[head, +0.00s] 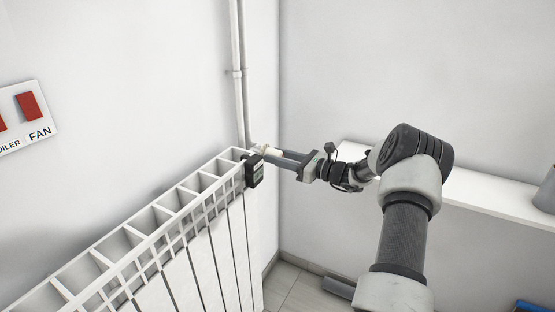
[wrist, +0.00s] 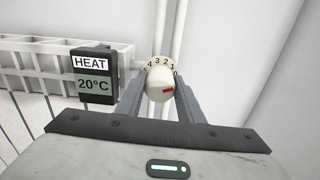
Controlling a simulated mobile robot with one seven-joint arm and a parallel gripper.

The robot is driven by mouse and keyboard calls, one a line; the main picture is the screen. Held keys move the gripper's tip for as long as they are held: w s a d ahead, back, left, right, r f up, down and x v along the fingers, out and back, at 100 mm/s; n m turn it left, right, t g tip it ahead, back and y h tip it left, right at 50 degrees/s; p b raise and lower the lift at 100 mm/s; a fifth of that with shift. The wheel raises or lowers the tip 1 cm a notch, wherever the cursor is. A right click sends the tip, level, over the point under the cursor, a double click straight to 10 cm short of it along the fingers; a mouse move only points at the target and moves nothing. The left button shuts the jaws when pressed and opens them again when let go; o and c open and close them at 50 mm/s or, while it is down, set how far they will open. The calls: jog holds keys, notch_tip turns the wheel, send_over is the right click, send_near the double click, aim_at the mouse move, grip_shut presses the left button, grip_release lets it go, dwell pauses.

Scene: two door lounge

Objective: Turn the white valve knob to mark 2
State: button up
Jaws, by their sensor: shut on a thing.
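The white valve knob (wrist: 156,85) sits between my gripper's two fingers (wrist: 160,92) in the wrist view, and they are shut on it. A short red mark on its face points right and slightly up, to the 0 end of the scale. A pale dial ring (wrist: 157,63) behind the knob carries the numbers from 5 at left to 0 at right, with 2 near the top. In the head view, my gripper (head: 279,157) reaches from the right to the knob at the radiator's far end; the knob is small and partly hidden there.
A white radiator (head: 205,235) runs along the left wall. A dark HEAT display (wrist: 94,78) reading 20°C is close left of the knob. White pipes (head: 239,80) rise behind it. A white shelf (head: 490,198) is at right. A switch panel (head: 45,125) is at far left.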

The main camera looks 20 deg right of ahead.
jog(key=n+b, duration=0.1)
jog(key=n, duration=0.1)
jog(key=n+b, duration=0.3)
jog(key=n, duration=0.1)
jog(key=shift+f+b, duration=0.25)
jog(key=shift+b, duration=0.15)
jog(key=shift+r+n+b, duration=0.1)
jog(key=shift+n+b, duration=1.55)
jog(key=shift+n, duration=0.45)
jog(key=shift+r, duration=0.1)
jog(key=o, duration=1.1)
jog(key=shift+c, duration=0.2)
jog(key=p+v, duration=0.2)
jog(key=v, duration=1.5)
jog(key=shift+s+p, duration=0.25)
jog(key=shift+p, duration=0.1)
jog(key=shift+d, duration=0.15)
